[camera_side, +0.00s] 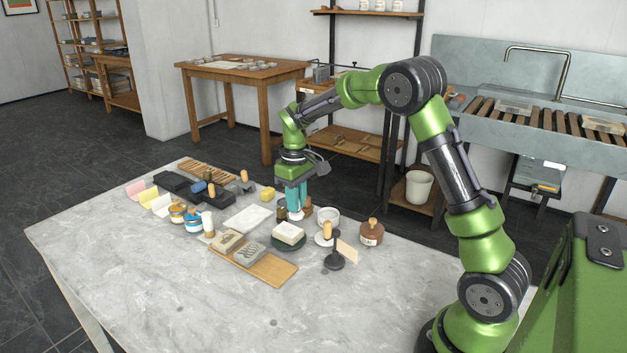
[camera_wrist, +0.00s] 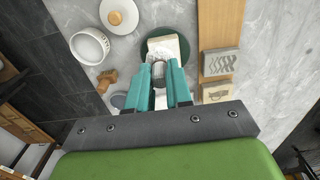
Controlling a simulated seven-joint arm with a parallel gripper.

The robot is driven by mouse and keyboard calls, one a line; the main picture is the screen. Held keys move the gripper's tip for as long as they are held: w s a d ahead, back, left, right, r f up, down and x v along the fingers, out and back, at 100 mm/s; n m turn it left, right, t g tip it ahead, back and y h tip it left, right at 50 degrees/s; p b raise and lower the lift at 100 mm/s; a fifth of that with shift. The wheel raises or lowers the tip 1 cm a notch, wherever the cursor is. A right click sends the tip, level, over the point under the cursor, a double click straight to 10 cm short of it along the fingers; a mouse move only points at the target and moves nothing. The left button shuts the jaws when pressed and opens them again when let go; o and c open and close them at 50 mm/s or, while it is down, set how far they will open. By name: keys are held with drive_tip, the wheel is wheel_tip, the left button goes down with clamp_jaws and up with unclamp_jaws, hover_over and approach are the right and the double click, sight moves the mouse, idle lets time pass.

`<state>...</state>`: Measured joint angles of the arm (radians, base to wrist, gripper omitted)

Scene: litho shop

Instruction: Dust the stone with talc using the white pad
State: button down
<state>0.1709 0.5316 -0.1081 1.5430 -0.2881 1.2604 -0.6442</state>
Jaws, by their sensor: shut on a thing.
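My gripper (camera_side: 296,201) points down with its teal fingers shut on a small white thing, which looks like the white pad (camera_side: 296,216). In the wrist view the fingers (camera_wrist: 159,72) hide most of it. A pale stone block (camera_side: 288,233) lies on a dark green round base (camera_side: 289,243), just in front of the gripper in the side view. The wrist view shows the block (camera_wrist: 168,45) right beyond the fingertips, partly covered. I cannot tell if the pad touches it.
Tins (camera_side: 193,220) and a white slab (camera_side: 246,219) lie left. The front table is clear.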

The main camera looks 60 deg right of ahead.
drive_tip(key=shift+r, duration=1.7)
